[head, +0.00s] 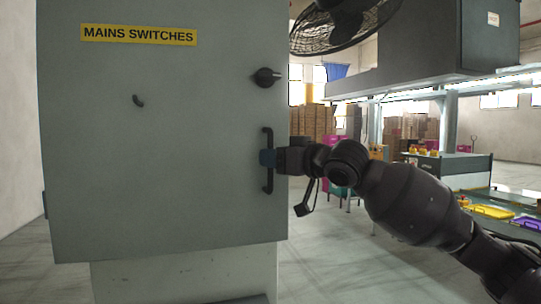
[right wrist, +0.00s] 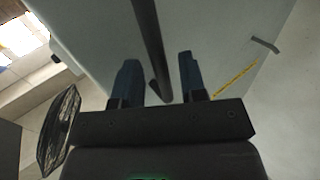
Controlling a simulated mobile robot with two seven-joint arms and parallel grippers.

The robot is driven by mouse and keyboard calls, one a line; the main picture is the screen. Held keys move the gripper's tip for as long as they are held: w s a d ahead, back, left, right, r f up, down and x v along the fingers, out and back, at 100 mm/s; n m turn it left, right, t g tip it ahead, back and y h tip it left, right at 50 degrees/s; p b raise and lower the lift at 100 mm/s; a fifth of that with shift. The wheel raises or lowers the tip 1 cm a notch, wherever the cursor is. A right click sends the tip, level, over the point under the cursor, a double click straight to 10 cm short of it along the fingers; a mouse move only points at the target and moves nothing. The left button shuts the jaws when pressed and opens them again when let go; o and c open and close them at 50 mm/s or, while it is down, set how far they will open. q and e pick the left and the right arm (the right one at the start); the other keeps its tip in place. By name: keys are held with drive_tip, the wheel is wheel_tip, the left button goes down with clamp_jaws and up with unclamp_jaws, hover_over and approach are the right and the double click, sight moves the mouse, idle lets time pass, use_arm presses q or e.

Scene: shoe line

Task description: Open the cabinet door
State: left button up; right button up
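The grey cabinet door (head: 160,150) fills the left of the head view, with a yellow "MAINS SWITCHES" label (head: 138,35). No gap shows along its edges. A black vertical bar handle (head: 269,183) is near its right edge, below a black rotary knob (head: 265,77). My right gripper (head: 268,158) is at the middle of the handle. In the right wrist view, the handle (right wrist: 149,40) passes between the two fingers of my right gripper (right wrist: 158,65), with space on both sides. The fingers are apart and not clamped on it. My left gripper is not in view.
A small dark hook (head: 138,100) is on the door's face. A black fan (head: 335,25) stands behind the cabinet at the upper right. A workbench with yellow (head: 488,211) and purple (head: 527,222) trays is at the right. Open floor lies below my right arm.

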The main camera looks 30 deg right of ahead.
drive_tip(key=shift+w+a, duration=0.3)
drive_tip(key=shift+w, duration=0.3)
clamp_jaws()
